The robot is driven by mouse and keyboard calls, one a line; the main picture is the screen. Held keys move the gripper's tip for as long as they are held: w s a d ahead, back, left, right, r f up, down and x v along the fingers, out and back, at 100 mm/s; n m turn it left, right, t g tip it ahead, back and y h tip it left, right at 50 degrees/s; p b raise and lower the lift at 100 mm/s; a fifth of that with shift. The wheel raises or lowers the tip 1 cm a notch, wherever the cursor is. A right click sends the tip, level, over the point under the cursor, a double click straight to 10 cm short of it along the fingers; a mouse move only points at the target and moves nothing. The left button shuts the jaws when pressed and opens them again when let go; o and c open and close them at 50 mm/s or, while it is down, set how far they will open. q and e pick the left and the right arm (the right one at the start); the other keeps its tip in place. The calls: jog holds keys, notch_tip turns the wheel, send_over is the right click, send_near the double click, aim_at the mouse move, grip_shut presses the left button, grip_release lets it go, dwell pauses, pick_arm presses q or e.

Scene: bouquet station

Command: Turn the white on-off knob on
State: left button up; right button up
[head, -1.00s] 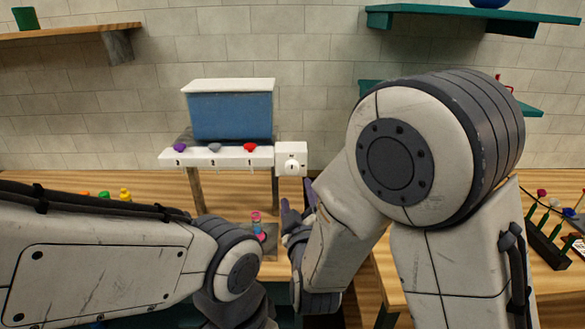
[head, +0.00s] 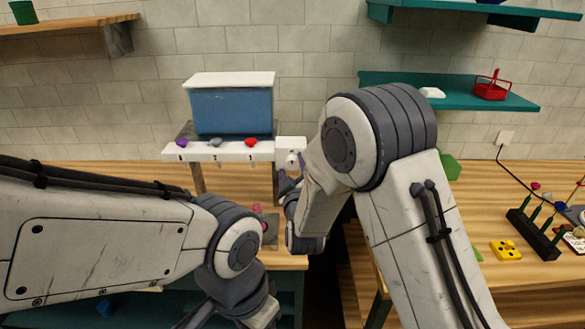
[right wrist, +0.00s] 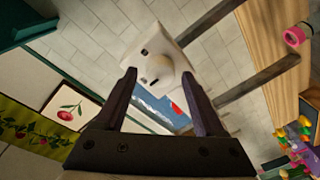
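The white on-off knob (head: 292,160) sits on a white square box at the right end of the white dispenser rail. In the right wrist view the knob (right wrist: 163,74) is round and pale, beyond and between my fingertips. My right gripper (head: 288,180) is just below and in front of the box in the head view. In the right wrist view its dark fingers (right wrist: 160,76) are spread apart, with nothing visibly clamped; contact with the knob cannot be told. My left gripper is at the bottom of the head view, its fingertips cut off or hidden.
A blue tank (head: 232,110) with a white lid stands above the rail (head: 218,152), which carries purple, grey and red knobs. A pink object (head: 257,212) is below. A teal shelf (head: 455,92) with a red basket (head: 491,86) is at right. A black rack (head: 532,235) stands on the right table.

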grip_shut()
jog(key=shift+f+m+b, duration=0.2)
jog(key=shift+m+b, duration=0.3)
jog(key=shift+b, duration=0.4)
jog(key=m+b, duration=0.7)
jog(key=b, duration=0.3)
jog(key=m+t+h+b, duration=0.1)
jog(key=m+b, duration=0.7)
jog(key=b, duration=0.3)
jog(key=shift+f, duration=0.2)
jog(key=shift+r+m+h+b, duration=0.15)
jog(key=shift+m+h+b, duration=0.25)
jog(key=shift+m+b, duration=1.05)
jog(key=shift+m, duration=0.25)
jog(key=shift+r, duration=0.1)
jog(key=shift+o, duration=1.2)
grip_release()
